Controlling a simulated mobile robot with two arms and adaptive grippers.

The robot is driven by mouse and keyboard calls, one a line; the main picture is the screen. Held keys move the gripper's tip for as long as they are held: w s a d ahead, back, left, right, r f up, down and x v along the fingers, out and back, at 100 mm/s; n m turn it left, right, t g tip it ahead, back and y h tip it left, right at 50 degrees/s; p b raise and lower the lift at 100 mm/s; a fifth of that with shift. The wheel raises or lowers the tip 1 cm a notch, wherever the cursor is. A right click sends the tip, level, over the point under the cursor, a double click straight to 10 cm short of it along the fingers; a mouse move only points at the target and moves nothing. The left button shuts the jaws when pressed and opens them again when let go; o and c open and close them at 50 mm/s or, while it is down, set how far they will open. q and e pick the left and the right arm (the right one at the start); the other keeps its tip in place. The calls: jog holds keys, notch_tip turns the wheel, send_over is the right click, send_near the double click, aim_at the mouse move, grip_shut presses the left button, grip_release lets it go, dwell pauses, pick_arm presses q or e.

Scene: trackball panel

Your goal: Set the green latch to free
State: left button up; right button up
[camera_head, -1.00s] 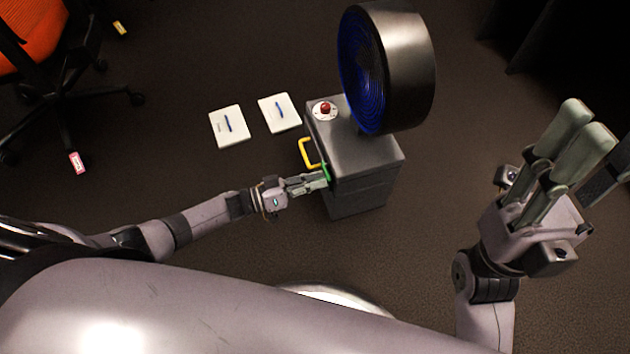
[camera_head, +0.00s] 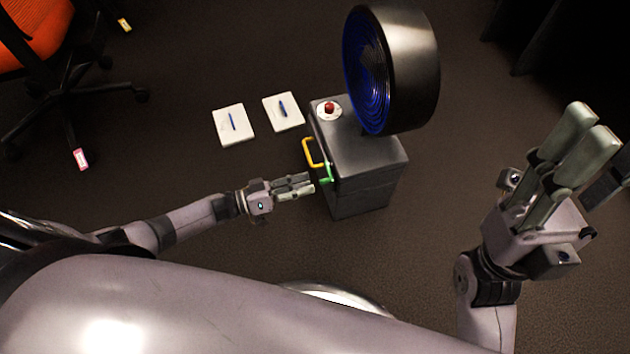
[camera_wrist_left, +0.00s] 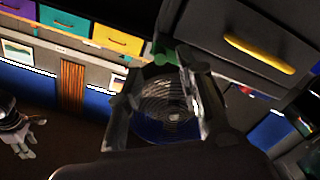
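The green latch (camera_head: 327,180) is on the left side of the grey cabinet (camera_head: 368,148), just below the yellow handle (camera_head: 309,151) in the head view. My left gripper (camera_head: 312,186) is a short gap to the left of the latch, fingers pointing at it. It is open and empty. In the left wrist view its fingers (camera_wrist_left: 160,98) are spread, with a bit of green (camera_wrist_left: 166,48) behind them, and the yellow handle (camera_wrist_left: 258,54) is at the upper right. The latch's markings are too small to read. My right gripper (camera_head: 588,150) is raised at the right, open and empty.
A red button (camera_head: 329,107) and a large round fan-like drum (camera_head: 410,65) are on the cabinet. Two white panels (camera_head: 233,125) with blue marks lie left of it. An orange chair (camera_head: 32,38) is at the upper left. Floor around the cabinet's front is clear.

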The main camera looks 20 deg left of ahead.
pick_arm(q)
jog(key=v, duration=0.7)
jog(key=shift+s+a, duration=0.2)
jog(key=shift+a, duration=0.15)
